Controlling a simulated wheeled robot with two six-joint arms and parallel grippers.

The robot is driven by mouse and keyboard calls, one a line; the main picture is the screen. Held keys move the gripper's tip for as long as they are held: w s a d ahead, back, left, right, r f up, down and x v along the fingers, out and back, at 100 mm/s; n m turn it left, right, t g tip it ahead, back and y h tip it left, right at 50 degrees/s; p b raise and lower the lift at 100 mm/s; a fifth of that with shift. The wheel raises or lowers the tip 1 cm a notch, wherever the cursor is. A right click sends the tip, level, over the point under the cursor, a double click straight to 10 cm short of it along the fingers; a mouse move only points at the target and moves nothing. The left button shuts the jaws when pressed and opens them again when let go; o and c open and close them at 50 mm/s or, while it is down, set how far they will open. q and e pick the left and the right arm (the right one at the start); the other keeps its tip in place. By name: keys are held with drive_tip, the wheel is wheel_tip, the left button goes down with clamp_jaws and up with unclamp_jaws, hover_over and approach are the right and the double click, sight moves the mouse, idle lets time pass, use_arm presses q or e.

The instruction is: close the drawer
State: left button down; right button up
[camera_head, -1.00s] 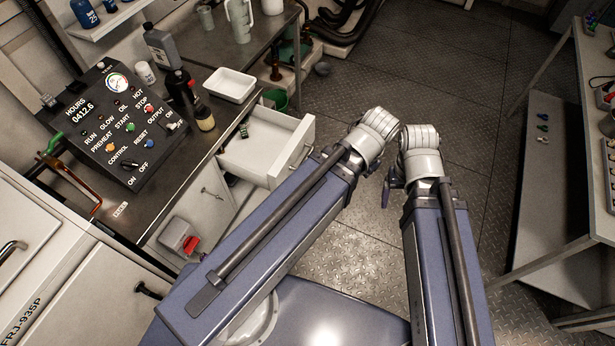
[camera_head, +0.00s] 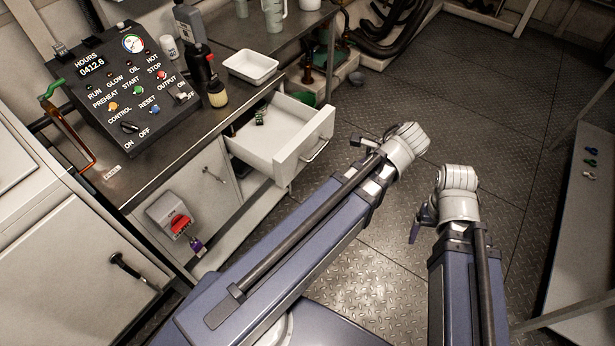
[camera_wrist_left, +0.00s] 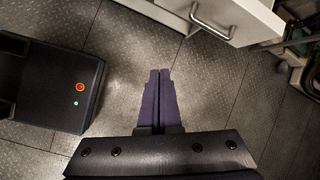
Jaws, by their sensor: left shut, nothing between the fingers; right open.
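The white drawer (camera_head: 300,140) is pulled out from under the counter and stands open. Its bar handle (camera_head: 317,149) is on the front panel. In the left wrist view, the drawer front (camera_wrist_left: 255,22) is at the top right with its handle (camera_wrist_left: 213,24). My left gripper (camera_wrist_left: 160,73) is shut and empty, apart from the handle, with its fingertips below and left of it in that picture. In the head view, my left wrist is just right of the drawer and the fingers are mostly hidden. My right gripper (camera_head: 416,226) is open, farther right, away from the drawer.
A small green item (camera_head: 260,117) lies inside the drawer. The counter above holds a white tray (camera_head: 250,66), bottles and a control panel (camera_head: 128,95). Metal floor (camera_head: 440,95) is clear beyond the arms.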

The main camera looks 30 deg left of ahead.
use_arm(q)
drive_tip(key=w+a+f+m+y+b, duration=0.3)
drive_tip(key=a+f+m+b, duration=0.3)
drive_tip(key=a+f+b, duration=0.1)
drive_tip(key=shift+a+f+b, duration=0.25)
drive_tip(key=shift+b, duration=0.45)
use_arm(e)
wheel_tip(320, 180, down, 11)
use_arm(q)
drive_tip(key=b, duration=0.7)
approach(297, 166)
wheel_tip(297, 166, down, 4)
drive_tip(key=a, duration=0.2)
drive_tip(key=shift+w+a, duration=0.1)
drive_tip(key=shift+a, duration=1)
use_arm(e)
wheel_tip(297, 166, down, 7)
drive_tip(key=shift+d, duration=0.1)
use_arm(q)
drive_tip(key=a, duration=0.8)
drive_tip(key=w+a, duration=0.1)
drive_tip(key=a, duration=0.7)
drive_tip(key=w+a, duration=0.1)
drive_tip(key=a, duration=0.7)
drive_tip(key=shift+a, duration=0.55)
use_arm(e)
drive_tip(key=shift+d, duration=0.1)
